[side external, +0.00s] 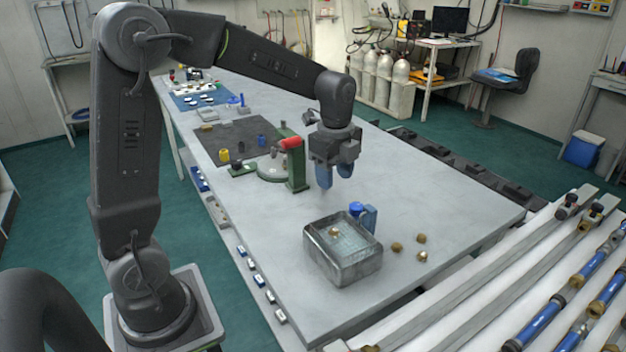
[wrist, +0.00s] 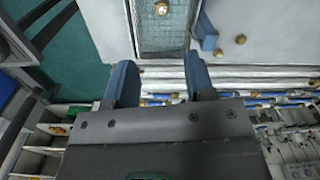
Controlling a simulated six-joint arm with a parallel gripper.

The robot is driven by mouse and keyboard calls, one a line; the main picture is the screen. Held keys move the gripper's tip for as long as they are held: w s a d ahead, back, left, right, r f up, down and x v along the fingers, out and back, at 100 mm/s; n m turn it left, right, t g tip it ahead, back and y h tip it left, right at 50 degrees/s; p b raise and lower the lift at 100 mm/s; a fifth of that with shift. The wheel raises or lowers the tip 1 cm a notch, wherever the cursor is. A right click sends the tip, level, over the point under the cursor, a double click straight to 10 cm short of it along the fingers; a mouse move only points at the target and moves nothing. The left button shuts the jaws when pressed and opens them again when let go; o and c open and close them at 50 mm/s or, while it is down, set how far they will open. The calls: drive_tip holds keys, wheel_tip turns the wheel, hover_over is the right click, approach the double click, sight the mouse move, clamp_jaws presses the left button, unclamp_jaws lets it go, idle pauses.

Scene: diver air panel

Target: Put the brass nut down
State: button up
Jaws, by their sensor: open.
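A brass nut (side external: 335,232) lies inside the metal tray (side external: 345,275), on its pale mesh-like floor. The nut also shows at the top edge of the wrist view (wrist: 161,8), inside the tray (wrist: 138,47). My gripper (side external: 336,180) has blue fingers pointing down, apart and empty, above the table and behind the tray in the side view. In the wrist view my gripper (wrist: 158,64) shows a clear gap between the fingers. Several other brass nuts, one of them here (side external: 397,247), lie on the table to the right of the tray.
A blue block-like fixture (side external: 369,218) stands against the tray's far right side. A green stand (side external: 296,165) with a red part is left of my gripper. A dark mat (side external: 238,138) lies further back.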

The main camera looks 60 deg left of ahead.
drive_tip(key=s+d+r+n+t, duration=0.2)
drive_tip(key=s+d+n, duration=0.1)
drive_tip(key=s+n, duration=0.5)
drive_tip(key=s+d+r+n+t, duration=0.3)
drive_tip(key=s+n, duration=0.4)
drive_tip(key=s, duration=0.3)
drive_tip(key=shift+s+d+r+n, duration=0.15)
drive_tip(key=shift+s+d+n, duration=0.2)
drive_tip(key=shift+d, duration=0.35)
